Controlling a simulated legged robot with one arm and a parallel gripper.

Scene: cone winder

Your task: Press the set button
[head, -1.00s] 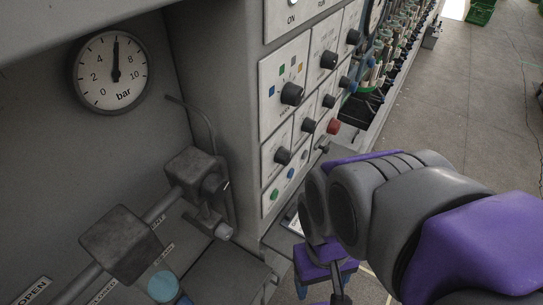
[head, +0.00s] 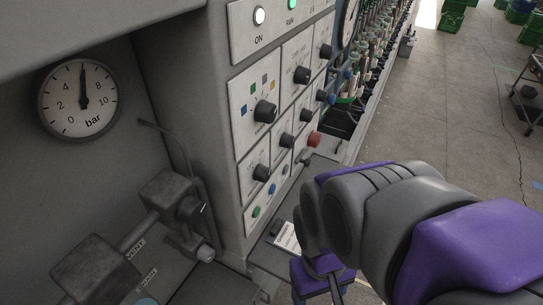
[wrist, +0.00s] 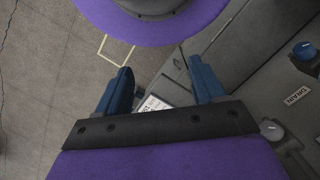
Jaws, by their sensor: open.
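The control panel (head: 268,128) on the machine front carries a bottom row of small buttons: a green one (head: 256,211), a blue one (head: 271,188) and a pale one (head: 285,169). Their lettering is too small to read, so I cannot tell which is the set button. In the wrist view my gripper (wrist: 162,88) is open, its two blue fingers apart with nothing between them. In the head view my arm's purple end hangs low, right of and apart from the buttons; its fingertips are mostly hidden or out of frame. No panel button is recognisable in the wrist view.
A white label (head: 288,238) lies on a ledge below the panel. Black knobs (head: 265,111) and a red knob (head: 313,140) stick out of the panel. A pressure gauge (head: 80,98) and pipe fittings (head: 172,196) fill the left recess. Open floor (head: 450,120) lies to the right.

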